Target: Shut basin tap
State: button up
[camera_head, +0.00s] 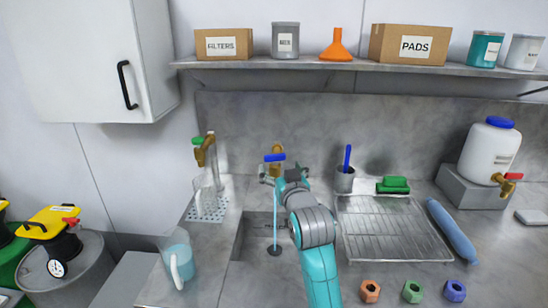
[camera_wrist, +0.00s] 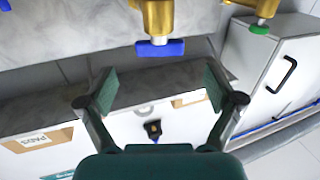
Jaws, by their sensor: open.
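The basin tap (camera_head: 277,169) is brass with a blue lever handle (camera_head: 275,157), on the back wall above the basin (camera_head: 254,235). A thin pale-blue stream of water (camera_head: 275,222) runs down to the dark drain. In the wrist view the tap's brass body (camera_wrist: 157,18) is at the top middle, with the blue handle (camera_wrist: 160,48) lying crosswise. My gripper (camera_wrist: 160,88) is open and empty. Its two fingers are spread on either side of the handle's line, and the handle shows beyond the fingertips. In the head view my gripper (camera_head: 283,177) is close to the tap and partly covers it.
A green-handled brass tap (camera_head: 205,152) stands to the left above a drip grate with a clear vessel. A jug (camera_head: 178,258) is on the left counter. A wire rack (camera_head: 392,230), a cup (camera_head: 344,180) and a blue roll (camera_head: 452,232) lie right. A shelf (camera_head: 350,66) runs above.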

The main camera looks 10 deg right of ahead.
aim_at(275, 158)
jog(key=w, duration=0.7)
jog(key=shift+d, duration=0.1)
jog(key=shift+c, duration=0.3)
jog(key=c, duration=1.1)
